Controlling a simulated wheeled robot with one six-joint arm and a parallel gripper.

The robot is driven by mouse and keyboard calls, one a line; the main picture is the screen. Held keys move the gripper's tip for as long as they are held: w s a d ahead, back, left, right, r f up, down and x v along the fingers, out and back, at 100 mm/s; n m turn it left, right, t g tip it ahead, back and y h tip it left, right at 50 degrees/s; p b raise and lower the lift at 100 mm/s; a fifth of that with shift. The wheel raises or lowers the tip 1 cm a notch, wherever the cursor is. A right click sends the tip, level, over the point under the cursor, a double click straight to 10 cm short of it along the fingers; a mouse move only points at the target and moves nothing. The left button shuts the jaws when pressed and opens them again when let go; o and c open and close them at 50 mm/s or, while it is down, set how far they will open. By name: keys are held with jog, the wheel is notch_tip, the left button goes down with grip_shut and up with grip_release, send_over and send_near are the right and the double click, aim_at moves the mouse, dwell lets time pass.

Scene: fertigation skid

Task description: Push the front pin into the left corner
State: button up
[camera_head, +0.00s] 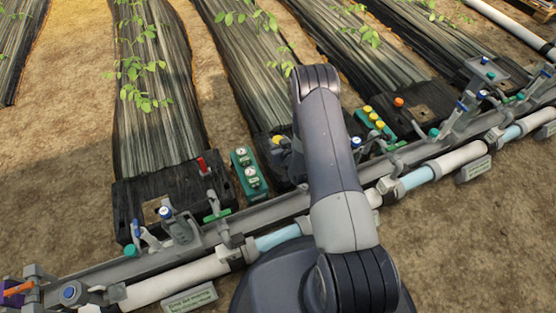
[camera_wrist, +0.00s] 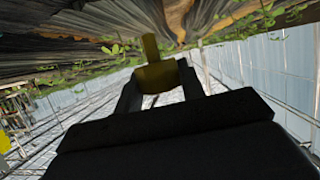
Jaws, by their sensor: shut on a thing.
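In the wrist view my gripper (camera_wrist: 157,82) is shut on a dull yellow pin (camera_wrist: 156,70), whose narrow stem sticks out beyond the fingertips. In the head view my gripper (camera_head: 289,146) is mostly hidden behind my arm, with a small yellow part (camera_head: 277,139) showing at its left. It is over or near the dark middle board; the gap to it cannot be told. A red upright pin (camera_head: 203,165) stands near the far right corner of the left black board (camera_head: 140,190). I cannot tell which one is the front pin.
A green box with two gauges (camera_head: 248,172) stands left of my gripper. A green block with yellow knobs (camera_head: 374,122) and an orange knob (camera_head: 399,102) lie to the right. A grey rail with valves and white pipe (camera_head: 165,285) crosses in front.

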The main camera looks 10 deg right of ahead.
jog(key=w+f+b, duration=0.2)
jog(key=f+b, duration=0.3)
jog(key=f, duration=0.5)
jog(key=w+f+b, duration=0.2)
jog(key=f+b, duration=0.4)
jog(key=f, duration=0.5)
jog(key=shift+w+d+f, duration=0.15)
jog(key=shift+w+d, duration=0.05)
jog(key=shift+d, duration=0.15)
jog(key=shift+f, duration=0.45)
jog(key=shift+f, duration=0.1)
jog(key=o, duration=1)
